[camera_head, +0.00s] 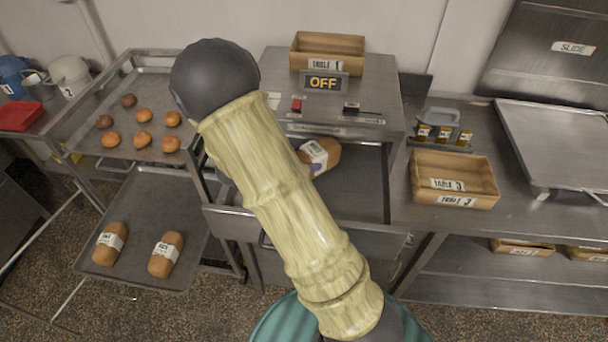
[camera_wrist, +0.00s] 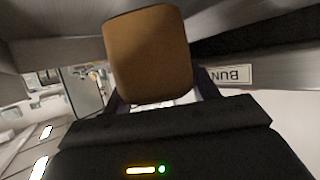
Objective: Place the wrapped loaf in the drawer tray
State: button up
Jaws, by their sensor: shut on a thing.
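In the wrist view my gripper (camera_wrist: 160,88) is shut on a brown loaf (camera_wrist: 150,55), with a dark finger at each side of it. In the head view a wrapped loaf (camera_head: 320,156) with a white printed band shows just right of my arm, over the open drawer tray (camera_head: 352,192) under the counter unit. It looks like the held loaf. My arm hides its left end and my gripper there. I cannot tell whether the loaf touches the tray.
Two more wrapped loaves (camera_head: 166,254) lie on the lower rack tray (camera_head: 135,215). Several buns (camera_head: 143,115) lie on the upper tray (camera_head: 160,80). Another box (camera_head: 453,180) is at right.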

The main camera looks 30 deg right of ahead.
jog(key=shift+f, duration=1.2)
jog(key=shift+f, duration=0.1)
jog(key=shift+f, duration=1.9)
jog(key=shift+f, duration=0.2)
jog(key=o, duration=1.1)
